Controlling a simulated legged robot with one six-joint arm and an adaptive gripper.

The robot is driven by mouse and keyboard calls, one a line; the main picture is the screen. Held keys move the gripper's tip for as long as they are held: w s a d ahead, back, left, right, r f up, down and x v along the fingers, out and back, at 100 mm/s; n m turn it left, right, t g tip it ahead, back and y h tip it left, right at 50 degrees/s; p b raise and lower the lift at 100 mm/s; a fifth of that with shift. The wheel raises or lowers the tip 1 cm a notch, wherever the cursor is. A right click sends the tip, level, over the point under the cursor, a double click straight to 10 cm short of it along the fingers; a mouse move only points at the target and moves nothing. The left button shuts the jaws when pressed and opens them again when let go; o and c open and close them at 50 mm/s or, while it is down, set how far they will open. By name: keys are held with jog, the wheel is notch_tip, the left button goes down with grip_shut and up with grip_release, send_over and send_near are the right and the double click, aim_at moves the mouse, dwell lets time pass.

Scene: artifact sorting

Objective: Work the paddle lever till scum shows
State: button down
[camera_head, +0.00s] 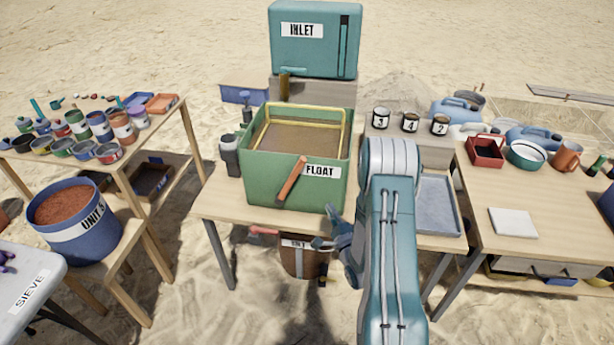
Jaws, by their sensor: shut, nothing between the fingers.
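A green tank labelled FLOAT (255,175) stands on the middle table. A yellow frame (300,107) lies around its open top, and brown, murky contents (295,137) show inside. An orange-brown paddle lever (291,180) slants across the tank's front wall, left of the label. My gripper (322,242) is shut and empty, in front of and below the tank, near the table's front edge. It is apart from the lever. My arm hides part of the table to the right of the tank.
A teal INLET box (315,40) stands behind the tank. Cups numbered 3 (380,118), 4 (410,122) and 2 (439,125) sit to its right, near a grey tray (440,205). A blue UNIT 5 bucket (80,225) is at left. A brown bin (303,262) is under the table.

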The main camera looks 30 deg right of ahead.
aim_at(291, 181)
jog(key=shift+m, duration=0.3)
jog(key=x, duration=1)
jog(key=shift+w, duration=0.15)
jog(key=shift+w+a+r, duration=0.35)
jog(key=shift+w+a, duration=0.25)
jog(key=shift+w+a+r, duration=0.35)
jog(key=shift+w+a, duration=0.25)
